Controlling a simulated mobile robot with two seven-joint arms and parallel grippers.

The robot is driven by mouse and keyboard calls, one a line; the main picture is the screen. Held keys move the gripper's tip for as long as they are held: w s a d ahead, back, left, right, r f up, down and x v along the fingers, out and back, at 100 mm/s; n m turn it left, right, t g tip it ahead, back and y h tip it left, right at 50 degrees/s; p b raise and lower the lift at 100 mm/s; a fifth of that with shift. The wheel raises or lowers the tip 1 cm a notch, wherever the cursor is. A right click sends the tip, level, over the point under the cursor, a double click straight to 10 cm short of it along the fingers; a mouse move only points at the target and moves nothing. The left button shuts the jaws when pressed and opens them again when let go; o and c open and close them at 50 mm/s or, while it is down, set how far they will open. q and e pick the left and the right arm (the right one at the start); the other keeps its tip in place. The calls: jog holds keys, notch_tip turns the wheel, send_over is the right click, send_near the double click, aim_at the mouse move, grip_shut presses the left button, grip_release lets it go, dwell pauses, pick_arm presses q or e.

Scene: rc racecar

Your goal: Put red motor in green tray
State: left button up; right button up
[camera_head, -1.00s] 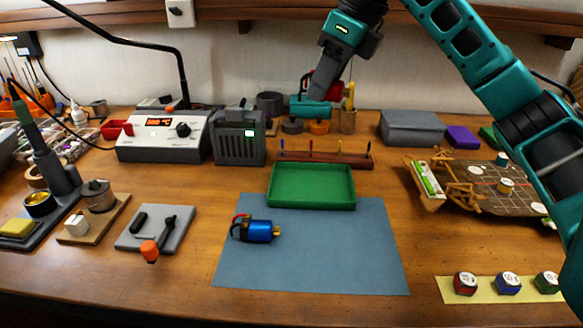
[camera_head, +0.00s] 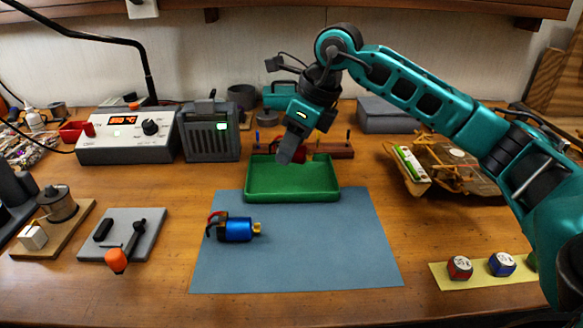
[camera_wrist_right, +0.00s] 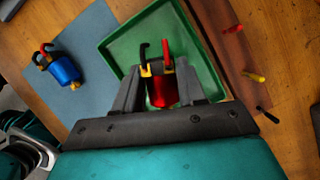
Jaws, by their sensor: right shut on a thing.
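The red motor (camera_wrist_right: 162,92), with one black and one red lead, sits between the fingers of my right gripper (camera_head: 289,153). The gripper is shut on it and points down over the green tray (camera_head: 293,183). In the head view the motor is mostly hidden behind the fingers. In the wrist view the tray (camera_wrist_right: 112,45) lies beneath the motor, with its green floor around it. I cannot tell how high above the floor the motor is. My left gripper is not in view.
A blue motor (camera_head: 236,229) lies on the blue-grey mat (camera_head: 310,250) in front of the tray. A wooden rack (camera_head: 335,150) with several upright coloured tools stands just behind the tray. A wooden-frame car chassis (camera_head: 440,170) is at the right. The mat's right half is clear.

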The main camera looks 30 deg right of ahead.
aim_at(292, 180)
jog(key=shift+f+b, duration=0.4)
jog(key=shift+f, duration=1.85)
jog(key=o, duration=1.2)
jog(key=shift+f, duration=0.1)
jog(key=shift+c, duration=0.2)
jog(key=shift+r, duration=0.3)
jog(key=p+v, duration=0.1)
jog(key=v, duration=1)
jog(key=shift+r+p, duration=0.35)
jog(key=shift+s, duration=0.15)
